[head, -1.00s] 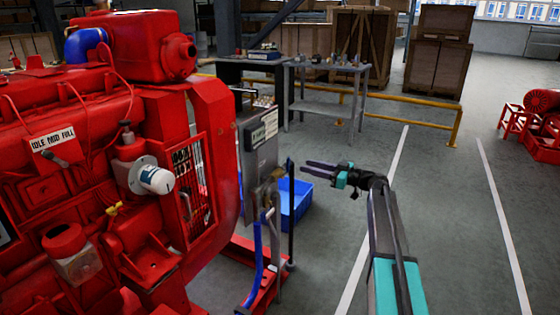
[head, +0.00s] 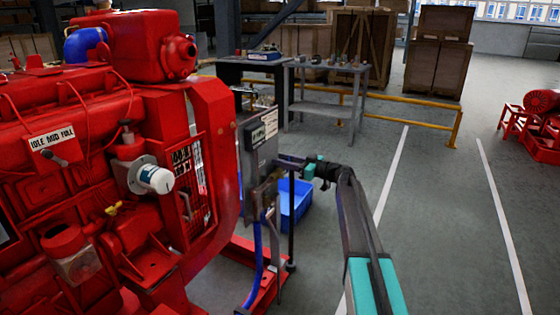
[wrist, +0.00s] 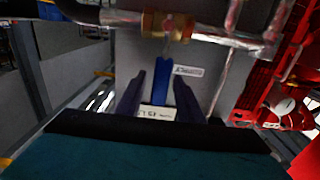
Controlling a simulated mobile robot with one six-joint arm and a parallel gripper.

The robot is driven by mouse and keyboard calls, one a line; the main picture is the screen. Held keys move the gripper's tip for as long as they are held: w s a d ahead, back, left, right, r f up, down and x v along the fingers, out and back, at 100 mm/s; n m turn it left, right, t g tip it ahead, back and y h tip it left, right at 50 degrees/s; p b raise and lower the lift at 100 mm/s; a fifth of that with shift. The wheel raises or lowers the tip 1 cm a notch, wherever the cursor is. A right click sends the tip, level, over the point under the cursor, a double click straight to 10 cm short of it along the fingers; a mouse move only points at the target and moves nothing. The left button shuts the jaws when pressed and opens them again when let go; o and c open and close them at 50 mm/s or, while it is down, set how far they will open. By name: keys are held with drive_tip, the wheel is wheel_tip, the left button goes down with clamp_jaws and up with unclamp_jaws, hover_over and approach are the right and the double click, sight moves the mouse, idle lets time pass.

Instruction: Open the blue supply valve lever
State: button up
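The blue supply valve lever (wrist: 162,92) shows in the wrist view. It points down the picture from a brass valve body (wrist: 165,25), across the line of the silver pipe (wrist: 225,38). My gripper (wrist: 158,82) is open, with one dark finger on each side of the lever and gaps visible. I cannot tell how far the fingertips overlap the lever in depth. In the head view my gripper (head: 279,160) is at the grey control panel (head: 260,140) beside the red engine (head: 110,160). The lever cannot be made out there.
A small label (wrist: 188,71) sits right of the lever. A blue hose (head: 257,268) and a dark upright post (head: 291,220) stand below the panel. A blue bin (head: 300,200) is on the floor behind.

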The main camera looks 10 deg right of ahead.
drive_tip(key=shift+x, duration=0.8)
clamp_jaws()
drive_tip(key=shift+d, duration=0.2)
drive_tip(key=shift+a, duration=0.15)
